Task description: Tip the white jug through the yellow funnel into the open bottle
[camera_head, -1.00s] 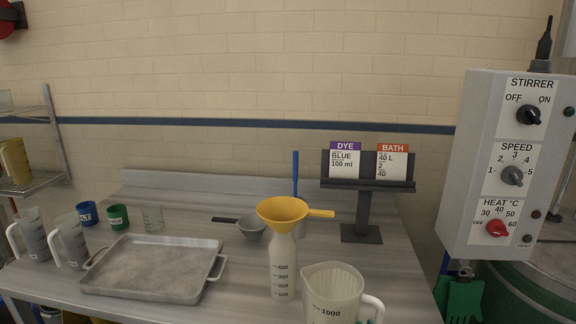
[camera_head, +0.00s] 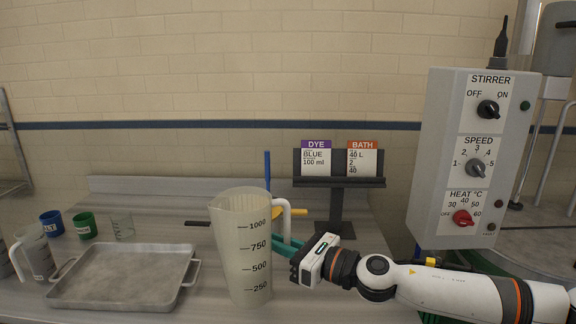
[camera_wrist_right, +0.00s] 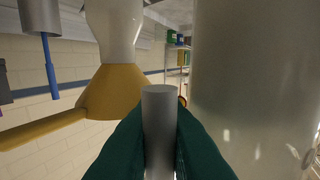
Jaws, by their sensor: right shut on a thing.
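The white jug (camera_head: 247,262), with level marks, stands almost upright in the head view, its lower end over the bench's front part. My right gripper (camera_head: 284,246) is shut on the jug's handle; its green fingers (camera_wrist_right: 160,140) clasp the grey handle bar in the wrist view. The yellow funnel (camera_wrist_right: 112,88) and the open bottle (camera_wrist_right: 115,28) show upside down in the wrist view, left of the jug wall. My left gripper is not in view.
A metal tray (camera_head: 118,280) lies left of the jug. Blue and green cups (camera_head: 86,225) and a clear beaker (camera_head: 122,226) stand behind it. A sign stand (camera_head: 338,183) is behind, and the stirrer control box (camera_head: 440,155) hangs at right.

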